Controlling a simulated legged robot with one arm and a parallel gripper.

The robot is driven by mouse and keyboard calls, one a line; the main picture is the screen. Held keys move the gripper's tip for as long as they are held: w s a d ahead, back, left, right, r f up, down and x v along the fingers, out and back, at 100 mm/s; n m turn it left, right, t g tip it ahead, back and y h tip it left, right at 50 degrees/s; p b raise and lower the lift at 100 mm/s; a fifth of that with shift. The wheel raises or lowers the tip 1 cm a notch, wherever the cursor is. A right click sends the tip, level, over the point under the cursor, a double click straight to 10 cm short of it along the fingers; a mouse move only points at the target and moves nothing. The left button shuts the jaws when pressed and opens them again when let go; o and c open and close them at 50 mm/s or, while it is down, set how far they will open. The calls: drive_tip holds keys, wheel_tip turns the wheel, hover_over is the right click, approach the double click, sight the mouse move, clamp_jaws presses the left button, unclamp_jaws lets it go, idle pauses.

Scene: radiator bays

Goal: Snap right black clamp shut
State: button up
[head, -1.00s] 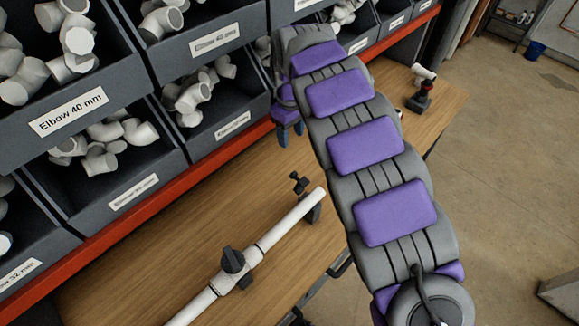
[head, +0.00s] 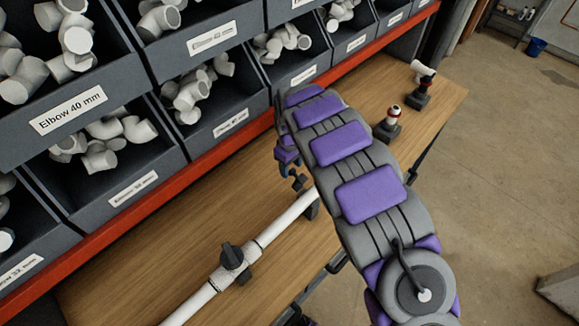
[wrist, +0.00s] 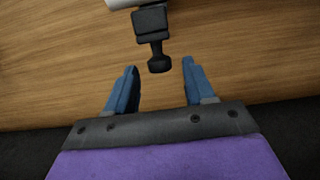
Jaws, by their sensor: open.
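The right black clamp (head: 311,209) stands on the bench at the far end of a white pipe. Its black lever end (head: 299,183) sticks up beyond the pipe, partly beside my arm. In the wrist view the clamp (wrist: 152,22) is at the top centre, by the pipe end, with its knobbed lever pointing toward my gripper. My gripper (wrist: 160,69) is open and empty, its blue fingers spread on either side of the line of the knob, just short of it. In the head view my gripper (head: 287,168) is close to the lever, mostly hidden by my arm.
The white pipe (head: 285,222) runs along the wooden bench (head: 150,268) and carries a black-handled fitting (head: 232,258). Bins of white elbows (head: 125,130) stand behind a red rail (head: 110,237). A red-and-white part on a black base (head: 389,122) and another black-based fitting (head: 420,85) stand farther right.

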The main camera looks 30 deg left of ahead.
drive_tip(key=shift+d+f, duration=0.5)
drive_tip(key=shift+f, duration=0.1)
drive_tip(key=shift+a+f, duration=0.15)
drive_tip(key=shift+a, duration=0.25)
drive_tip(key=shift+c, duration=0.4)
drive_tip(key=shift+a, duration=0.25)
drive_tip(key=c, duration=0.3)
drive_tip(key=shift+d, duration=0.4)
clamp_jaws()
